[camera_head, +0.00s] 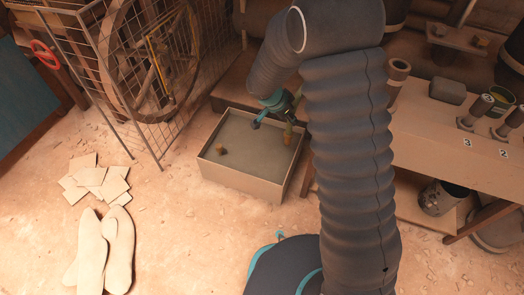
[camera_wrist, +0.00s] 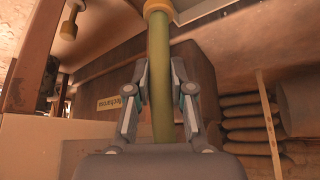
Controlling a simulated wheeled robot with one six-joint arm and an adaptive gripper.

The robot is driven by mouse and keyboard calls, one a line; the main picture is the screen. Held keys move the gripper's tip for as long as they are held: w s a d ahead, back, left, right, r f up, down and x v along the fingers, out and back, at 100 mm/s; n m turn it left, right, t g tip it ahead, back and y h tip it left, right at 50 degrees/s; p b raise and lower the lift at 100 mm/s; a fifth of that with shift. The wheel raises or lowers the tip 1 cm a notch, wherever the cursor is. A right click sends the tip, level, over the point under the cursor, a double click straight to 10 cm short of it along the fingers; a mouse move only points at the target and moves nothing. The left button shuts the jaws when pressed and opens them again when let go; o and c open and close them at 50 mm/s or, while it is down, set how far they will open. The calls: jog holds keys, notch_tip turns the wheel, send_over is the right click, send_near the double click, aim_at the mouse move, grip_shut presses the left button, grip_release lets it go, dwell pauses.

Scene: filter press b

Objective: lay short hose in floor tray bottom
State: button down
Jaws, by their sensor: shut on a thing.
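My gripper (camera_wrist: 162,78) is shut on a green short hose (camera_wrist: 160,110) with a brass-coloured end fitting at the top of the wrist view. The head view shows my gripper (camera_head: 276,103) above the back right of the floor tray (camera_head: 238,183), and the hose (camera_head: 289,130) hangs roughly upright from it. The hose's lower end shows against the tray's grey bottom; I cannot tell whether it touches. The tray is a shallow, open, pale box on the floor. My arm hides part of its right side.
A small brown fitting (camera_head: 221,150) shows inside the tray at left. A wire cage (camera_head: 125,80) with a large wheel stands behind to the left. A bench (camera_head: 455,120) with bolts is at right, a bucket (camera_head: 442,198) below it.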

jog(key=s+a+f, duration=0.1)
jog(key=a+f, duration=0.9)
jog(key=a, duration=0.1)
jog(key=shift+f+b, duration=0.3)
jog(key=shift+f, duration=0.1)
jog(key=c, duration=1.4)
grip_release()
jog(key=o, duration=0.4)
jog(key=p+v, duration=0.1)
jog(key=v, duration=1.1)
jog(key=shift+a, duration=0.1)
